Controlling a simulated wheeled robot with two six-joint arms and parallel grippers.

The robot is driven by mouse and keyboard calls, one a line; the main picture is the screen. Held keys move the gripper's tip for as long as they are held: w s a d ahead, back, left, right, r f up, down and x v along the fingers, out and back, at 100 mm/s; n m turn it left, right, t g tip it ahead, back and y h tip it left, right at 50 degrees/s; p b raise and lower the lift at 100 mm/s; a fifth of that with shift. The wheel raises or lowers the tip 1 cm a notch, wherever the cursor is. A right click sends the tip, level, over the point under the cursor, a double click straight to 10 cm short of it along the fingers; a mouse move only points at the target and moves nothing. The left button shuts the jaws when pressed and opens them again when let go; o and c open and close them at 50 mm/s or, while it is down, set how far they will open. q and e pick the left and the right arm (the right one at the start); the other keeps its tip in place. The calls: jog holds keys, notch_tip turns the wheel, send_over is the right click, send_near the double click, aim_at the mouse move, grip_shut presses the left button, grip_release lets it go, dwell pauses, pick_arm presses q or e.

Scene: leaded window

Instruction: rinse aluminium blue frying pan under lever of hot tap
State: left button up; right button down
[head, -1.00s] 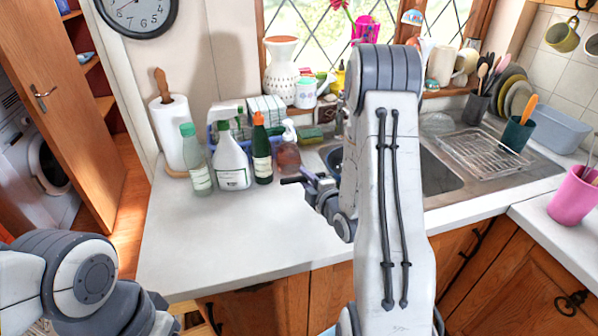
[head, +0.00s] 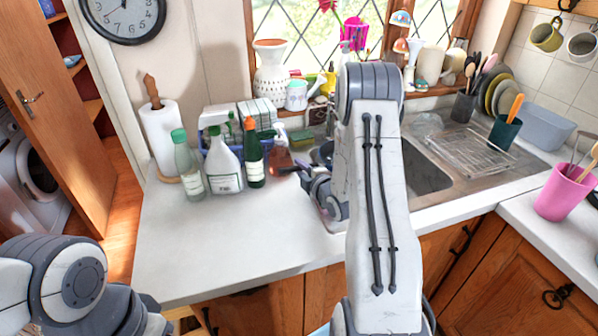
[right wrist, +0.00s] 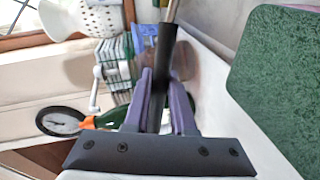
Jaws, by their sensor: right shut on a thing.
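My right gripper (head: 305,172) is at the left end of the sink, behind the bottles' right side and partly hidden by my arm. In the right wrist view its fingers (right wrist: 165,105) are shut on a black handle (right wrist: 166,60) with a metal end at the top. It looks like the pan's handle. A dark blue edge (head: 322,153) shows beside my arm and may be the frying pan; most of it is hidden. The sink (head: 425,170) is partly hidden by my arm. I cannot make out the hot tap or its lever. My left gripper is out of view.
Several bottles, among them a white spray bottle (head: 223,165), stand close left of my gripper. A green sponge (head: 301,138) lies behind; a large green surface fills the right wrist view's right side. A wire rack (head: 468,147) is right of the sink. The front-left worktop (head: 205,245) is clear.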

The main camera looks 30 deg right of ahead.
jog(key=shift+w+d+f, duration=0.1)
jog(key=shift+w+d, duration=0.5)
jog(key=shift+w, duration=0.15)
jog(key=shift+w+d+f+b, duration=0.3)
jog(key=shift+w+d, duration=0.2)
jog(key=shift+w, duration=0.1)
jog(key=shift+w+d+f+b, duration=0.15)
jog(key=shift+w+d+b, duration=0.6)
jog(key=shift+w+d, duration=0.4)
jog(key=shift+w+a, duration=0.1)
jog(key=shift+a, duration=0.05)
jog(key=shift+s+d+b, duration=0.3)
jog(key=shift+s+d, duration=0.1)
jog(key=shift+d, duration=0.05)
jog(key=shift+s, duration=0.1)
